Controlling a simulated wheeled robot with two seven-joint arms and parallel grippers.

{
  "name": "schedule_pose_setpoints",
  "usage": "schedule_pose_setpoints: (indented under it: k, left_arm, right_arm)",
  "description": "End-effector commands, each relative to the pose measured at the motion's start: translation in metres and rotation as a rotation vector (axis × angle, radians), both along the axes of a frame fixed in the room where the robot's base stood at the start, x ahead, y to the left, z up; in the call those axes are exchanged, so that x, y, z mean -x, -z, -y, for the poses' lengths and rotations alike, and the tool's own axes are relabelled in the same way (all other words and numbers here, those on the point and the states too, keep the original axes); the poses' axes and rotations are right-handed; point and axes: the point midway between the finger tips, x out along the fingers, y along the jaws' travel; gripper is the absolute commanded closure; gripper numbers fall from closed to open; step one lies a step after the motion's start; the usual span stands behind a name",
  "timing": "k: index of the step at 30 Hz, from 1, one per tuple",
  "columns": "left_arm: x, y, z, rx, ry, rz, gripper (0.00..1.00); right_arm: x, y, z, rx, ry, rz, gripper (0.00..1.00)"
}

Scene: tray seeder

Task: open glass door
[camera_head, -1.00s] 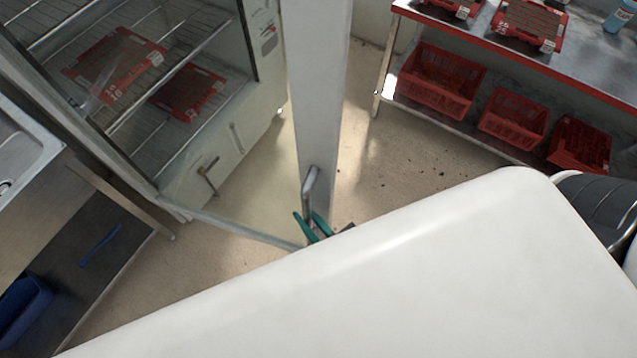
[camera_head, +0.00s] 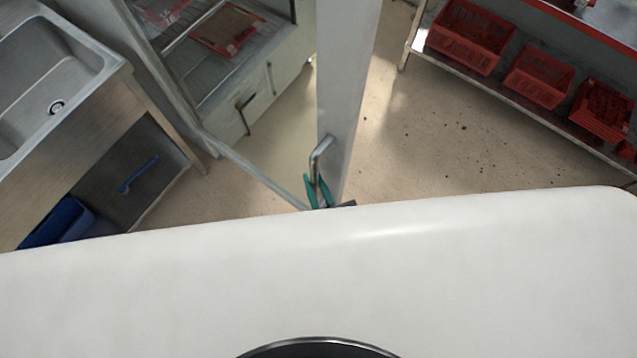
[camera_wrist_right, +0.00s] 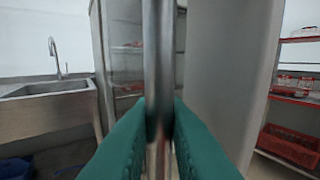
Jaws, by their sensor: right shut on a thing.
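The glass door (camera_head: 350,90) stands swung out from the cabinet (camera_head: 245,85), its pale edge frame running up the middle of the head view. Its metal handle (camera_head: 320,152) is a vertical bar low on that frame. My right gripper (camera_head: 318,190), with teal fingers, is at the handle in the head view. In the right wrist view the gripper (camera_wrist_right: 160,125) has a finger on each side of the handle bar (camera_wrist_right: 159,70) and is shut on it. My white body hides the arm behind it. My left gripper is not in view.
A steel sink (camera_head: 45,75) on a counter stands at the left, with a blue bin (camera_head: 62,222) below. A shelf rack (camera_head: 500,88) with red crates (camera_head: 468,38) stands at the right. The floor (camera_head: 440,140) between door and rack is open, with dark specks.

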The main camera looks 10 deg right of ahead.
Motion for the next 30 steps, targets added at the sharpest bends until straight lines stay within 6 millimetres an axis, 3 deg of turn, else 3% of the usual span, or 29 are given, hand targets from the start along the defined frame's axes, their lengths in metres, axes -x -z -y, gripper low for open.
schedule_pose_setpoints:
  k: [5, 6, 10, 20, 23, 30]
  left_arm:
    - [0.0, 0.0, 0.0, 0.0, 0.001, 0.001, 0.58]
    - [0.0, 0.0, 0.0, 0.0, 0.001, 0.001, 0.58]
    - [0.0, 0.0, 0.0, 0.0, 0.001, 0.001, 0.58]
    - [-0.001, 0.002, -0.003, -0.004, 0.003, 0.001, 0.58]
    - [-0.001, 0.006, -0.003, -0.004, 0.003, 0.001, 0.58]
    - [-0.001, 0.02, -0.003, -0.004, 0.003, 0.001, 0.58]
  right_arm:
    - [-0.002, -0.003, -0.001, -0.005, 0.0, 0.008, 1.0]
    - [-0.002, -0.003, -0.001, -0.005, 0.0, 0.008, 0.84]
    - [-0.001, -0.002, -0.001, -0.005, 0.0, 0.006, 0.66]
    - [0.004, 0.001, 0.001, -0.002, 0.0, 0.001, 0.66]
    - [0.016, 0.002, 0.003, -0.002, 0.0, -0.001, 0.66]
    - [0.066, 0.003, 0.014, -0.002, -0.002, -0.004, 0.66]
